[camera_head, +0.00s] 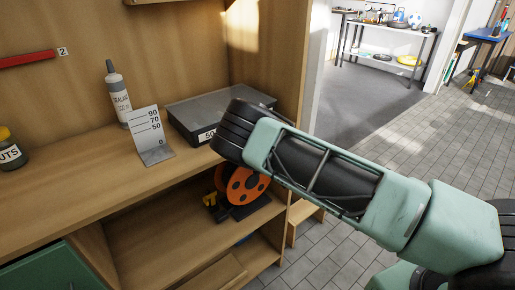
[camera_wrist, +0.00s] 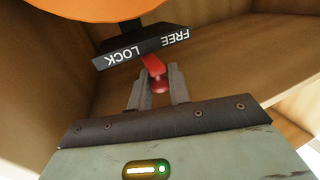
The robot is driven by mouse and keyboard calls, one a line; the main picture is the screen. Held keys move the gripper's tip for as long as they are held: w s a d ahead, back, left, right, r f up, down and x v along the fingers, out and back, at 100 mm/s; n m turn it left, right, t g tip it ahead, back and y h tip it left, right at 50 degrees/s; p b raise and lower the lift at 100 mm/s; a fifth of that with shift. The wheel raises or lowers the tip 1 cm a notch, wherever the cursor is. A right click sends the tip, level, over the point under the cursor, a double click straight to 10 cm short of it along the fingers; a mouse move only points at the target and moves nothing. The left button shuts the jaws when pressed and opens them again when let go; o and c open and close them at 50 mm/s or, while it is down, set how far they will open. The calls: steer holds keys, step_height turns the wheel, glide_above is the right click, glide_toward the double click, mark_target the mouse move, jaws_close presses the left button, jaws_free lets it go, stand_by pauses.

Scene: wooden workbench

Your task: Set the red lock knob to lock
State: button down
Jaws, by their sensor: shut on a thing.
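The red lock knob (camera_wrist: 152,62) shows in the wrist view, in front of a dark plate (camera_wrist: 128,52) lettered LOCK on the left and FREE on the right, upside down in this view. The knob's upper end lies near the gap between the two words; I cannot tell which setting it is in. My gripper (camera_wrist: 158,76) is shut on the knob, with a grey finger on each side. In the head view the knob and fingers are hidden behind my arm. The orange reel (camera_head: 245,185) above the plate stands on the shelf under the bench top.
On the bench top (camera_head: 75,185) stand a sealant bottle (camera_head: 117,95), a numbered card (camera_head: 150,137), a grey case (camera_head: 190,118) and a jar (camera_head: 10,152). The shelf's wooden walls are close around my gripper. Open tiled floor (camera_head: 420,135) lies to the right.

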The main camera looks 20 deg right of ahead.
steer(key=shift+w+r, duration=0.1)
steer(key=shift+r, duration=0.05)
steer(key=c, duration=1.4)
jaws_free()
steer(key=shift+o, duration=0.2)
steer(key=b+v, duration=0.4)
steer(key=v, duration=1.3)
steer(key=shift+d, duration=0.2)
